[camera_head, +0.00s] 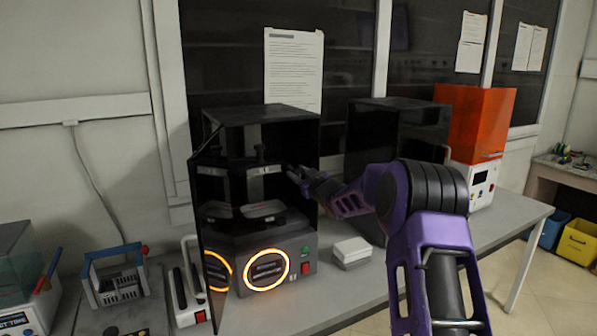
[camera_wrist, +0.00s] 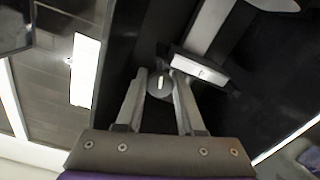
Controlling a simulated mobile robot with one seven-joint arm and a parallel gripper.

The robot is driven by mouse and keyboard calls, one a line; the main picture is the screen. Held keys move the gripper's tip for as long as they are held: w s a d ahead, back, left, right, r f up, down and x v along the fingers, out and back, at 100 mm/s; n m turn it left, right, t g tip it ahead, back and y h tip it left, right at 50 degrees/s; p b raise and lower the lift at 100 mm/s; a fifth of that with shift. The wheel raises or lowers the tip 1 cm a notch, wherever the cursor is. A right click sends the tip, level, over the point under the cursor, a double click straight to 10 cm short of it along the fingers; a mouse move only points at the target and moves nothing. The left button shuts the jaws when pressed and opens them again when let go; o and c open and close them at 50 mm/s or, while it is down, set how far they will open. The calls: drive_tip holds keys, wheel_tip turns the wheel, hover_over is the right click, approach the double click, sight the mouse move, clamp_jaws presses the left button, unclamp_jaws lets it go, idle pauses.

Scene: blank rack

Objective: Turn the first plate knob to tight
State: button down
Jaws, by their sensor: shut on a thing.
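The plate knob (camera_wrist: 154,88) is a small round dark grey piece with a pale mark, seen end-on in the wrist view. My gripper (camera_wrist: 160,78) has its two fingers on either side of it, shut on it. In the head view my gripper (camera_head: 296,174) reaches from the right into the open dark cabinet (camera_head: 262,113), beside the upper pale plate (camera_head: 264,169). The held knob cannot be made out there. Another dark knob (camera_head: 260,152) stands above the plate. The knob's tightness cannot be told.
The cabinet's dark door (camera_head: 205,210) stands open at the left. Below are a glowing orange ring (camera_head: 287,269) and a red switch (camera_head: 306,263). A small white box (camera_head: 351,250) lies on the bench to the right. A second dark cabinet (camera_head: 400,115) stands behind my arm.

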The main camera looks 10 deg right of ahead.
drive_tip(key=shift+m, duration=1.2)
drive_tip(key=c, duration=0.5)
unclamp_jaws()
drive_tip(key=shift+c, duration=0.2)
drive_tip(key=shift+s, duration=0.1)
drive_tip(key=b+v, duration=0.1)
drive_tip(key=v, duration=1.6)
